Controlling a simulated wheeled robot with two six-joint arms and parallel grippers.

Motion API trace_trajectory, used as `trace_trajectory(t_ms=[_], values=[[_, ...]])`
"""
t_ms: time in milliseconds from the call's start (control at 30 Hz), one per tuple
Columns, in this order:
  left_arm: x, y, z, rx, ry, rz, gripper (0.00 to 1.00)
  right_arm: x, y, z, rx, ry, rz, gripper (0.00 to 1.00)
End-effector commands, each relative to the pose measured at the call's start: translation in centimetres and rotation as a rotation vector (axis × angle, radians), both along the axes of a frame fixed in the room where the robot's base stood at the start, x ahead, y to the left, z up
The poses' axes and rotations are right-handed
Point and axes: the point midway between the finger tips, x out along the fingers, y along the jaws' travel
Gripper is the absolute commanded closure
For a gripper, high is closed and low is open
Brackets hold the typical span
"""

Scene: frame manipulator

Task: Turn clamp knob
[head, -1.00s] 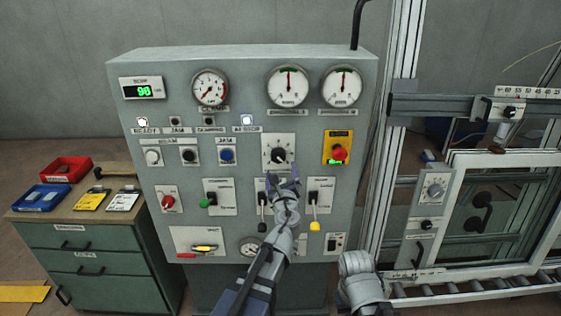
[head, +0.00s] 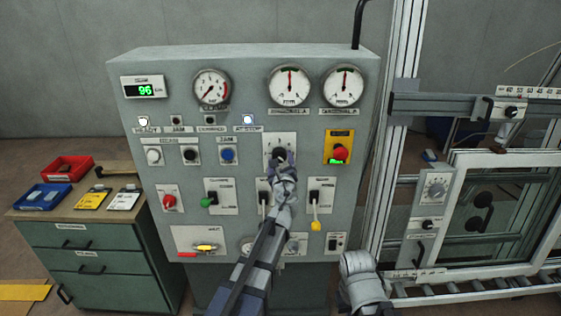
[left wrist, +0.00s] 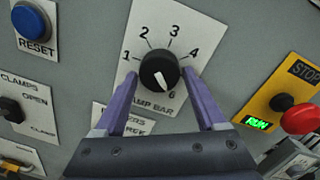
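The black clamp knob (left wrist: 158,68) sits on a white plate (left wrist: 146,38) marked with numbers and a "BAR" label in the left wrist view. Its white pointer points down, close to the 6. In the head view the knob (head: 279,153) is partly covered by my left gripper (head: 281,161). My left gripper's two purple fingers (left wrist: 161,76) stand apart, one on each side of the knob. The fingers look open around it; I cannot tell whether they touch it.
A red stop button (head: 340,152) on a yellow plate is to the right of the knob. A blue reset button (head: 227,155) is to its left. A window frame (head: 452,220) stands at right.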

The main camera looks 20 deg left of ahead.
Motion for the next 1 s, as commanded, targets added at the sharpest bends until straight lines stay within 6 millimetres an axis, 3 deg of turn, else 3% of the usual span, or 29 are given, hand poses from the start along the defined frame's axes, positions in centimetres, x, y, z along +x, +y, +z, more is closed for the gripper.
trace_trajectory(t_ms=[67,567,1000], values=[[-0.01,-0.01,0.00,0.000,0.000,0.000,0.37,0.00,0.00,0.00,0.000,0.000,0.000,1.00],[-0.02,0.00,0.00,0.000,0.000,0.000,0.93,0.00,0.00,0.00,0.000,0.000,0.000,1.00],[-0.01,-0.04,0.09,-0.120,-0.034,0.001,0.93,-0.01,0.00,0.25,0.000,0.000,0.000,1.00]])
